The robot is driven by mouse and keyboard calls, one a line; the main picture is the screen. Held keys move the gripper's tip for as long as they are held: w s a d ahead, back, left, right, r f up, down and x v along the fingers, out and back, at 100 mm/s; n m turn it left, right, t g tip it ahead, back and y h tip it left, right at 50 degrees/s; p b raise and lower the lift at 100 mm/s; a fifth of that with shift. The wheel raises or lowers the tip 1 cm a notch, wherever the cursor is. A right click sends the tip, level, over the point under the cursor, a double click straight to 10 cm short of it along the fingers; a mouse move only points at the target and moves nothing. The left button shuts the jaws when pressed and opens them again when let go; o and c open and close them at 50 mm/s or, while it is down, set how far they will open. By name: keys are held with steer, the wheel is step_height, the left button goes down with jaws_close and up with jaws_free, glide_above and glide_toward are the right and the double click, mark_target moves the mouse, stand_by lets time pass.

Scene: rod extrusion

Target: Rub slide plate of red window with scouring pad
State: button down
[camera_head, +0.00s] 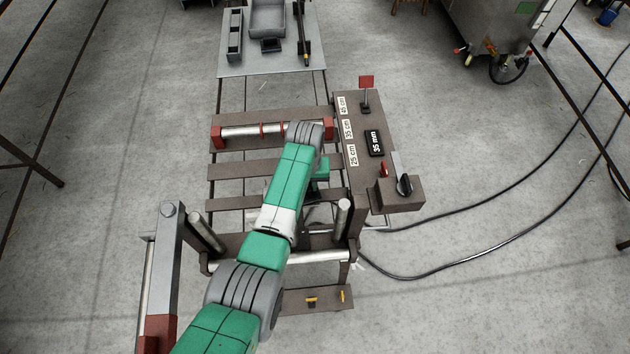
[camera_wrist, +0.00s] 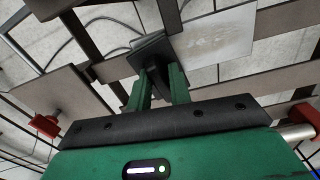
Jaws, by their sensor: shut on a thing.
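My gripper (camera_wrist: 160,84) is shut on a dark, flat scouring pad (camera_wrist: 150,46) in the wrist view. The pad's far edge meets or overlaps the edge of a pale grey plate (camera_wrist: 222,36), which has a whitish smudge across it. This looks like the slide plate; whether the pad presses on it I cannot tell. In the head view my gripper (camera_head: 321,166) is partly hidden by my arm over the slatted frame, and the pad and plate are not clear there. I cannot tell which part is the red window.
A metal roller with red ends (camera_head: 250,131) crosses the frame. A table (camera_head: 232,66) with trays is at the back. Cables lie on the floor right.

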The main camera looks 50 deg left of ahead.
steer(key=s, duration=0.1)
steer(key=s+a+p, duration=0.1)
steer(key=s, duration=0.1)
steer(key=shift+s+a+f, duration=0.1)
steer(key=shift+a+f, duration=0.25)
steer(key=shift+a, duration=0.05)
steer(key=c, duration=2.1)
jaws_free()
steer(key=shift+s+a+f, duration=0.1)
steer(key=shift+s+f, duration=0.05)
steer(key=shift+o, duration=0.3)
steer(key=shift+s+a+p, duration=0.2)
steer(key=shift+s+p, duration=0.05)
steer(key=shift+p, duration=0.1)
steer(key=s, duration=0.1)
steer(key=s+a, duration=0.1)
steer(key=s, duration=0.1)
steer(key=shift+a+p, duration=0.3)
steer(key=shift+p, duration=0.1)
jaws_close()
steer(key=shift+s, duration=0.35)
steer(key=shift+f, duration=0.1)
steer(key=shift+s+a+p, duration=0.35)
steer(key=shift+s+a, duration=0.1)
steer(key=shift+s, duration=0.25)
steer(key=shift+s+a+p, duration=0.35)
steer(key=shift+s+a, duration=0.05)
steer(key=shift+s, duration=0.25)
